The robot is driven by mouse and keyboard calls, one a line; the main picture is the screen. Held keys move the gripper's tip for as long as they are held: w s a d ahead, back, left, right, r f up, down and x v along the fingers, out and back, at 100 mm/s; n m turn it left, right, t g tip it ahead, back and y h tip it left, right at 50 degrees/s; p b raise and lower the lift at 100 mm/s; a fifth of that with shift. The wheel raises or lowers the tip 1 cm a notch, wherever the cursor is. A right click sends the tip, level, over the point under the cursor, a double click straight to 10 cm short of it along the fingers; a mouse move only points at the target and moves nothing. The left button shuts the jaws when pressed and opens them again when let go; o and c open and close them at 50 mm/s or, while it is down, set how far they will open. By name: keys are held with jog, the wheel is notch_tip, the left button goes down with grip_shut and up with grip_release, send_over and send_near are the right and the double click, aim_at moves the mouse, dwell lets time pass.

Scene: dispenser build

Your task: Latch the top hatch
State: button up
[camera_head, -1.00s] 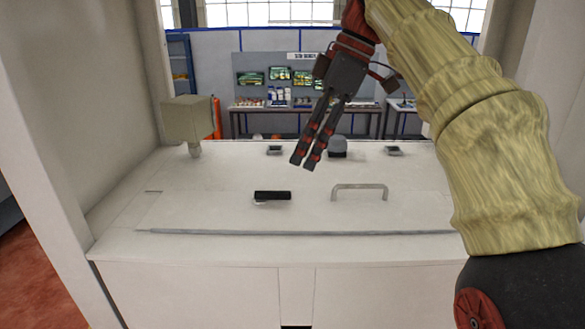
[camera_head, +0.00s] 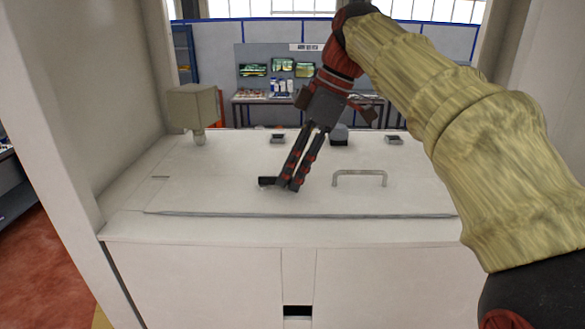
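The top hatch (camera_head: 225,197) is a flat white panel lying closed on top of the white cabinet, with a grey bar handle (camera_head: 359,173) on it. The black latch (camera_head: 266,182) sits on the panel left of the handle; its right part is hidden behind my fingers. My gripper (camera_head: 290,187) points down and slightly left, its fingertips at the right part of the latch. Its two fingers lie close together at the tips, with nothing seen between them. I cannot tell whether they touch the latch.
A beige box on a short stem (camera_head: 193,107) stands at the back left of the cabinet top. Small dark fittings (camera_head: 339,136) stand along the back. White walls flank the cabinet. The panel between latch and handle is mostly clear.

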jog(key=shift+s+r, duration=0.2)
jog(key=shift+s, duration=0.2)
jog(key=shift+c, duration=0.7)
jog(key=shift+w+f, duration=0.1)
jog(key=shift+w, duration=0.1)
jog(key=c, duration=0.4)
jog(key=shift+s, duration=0.15)
grip_shut()
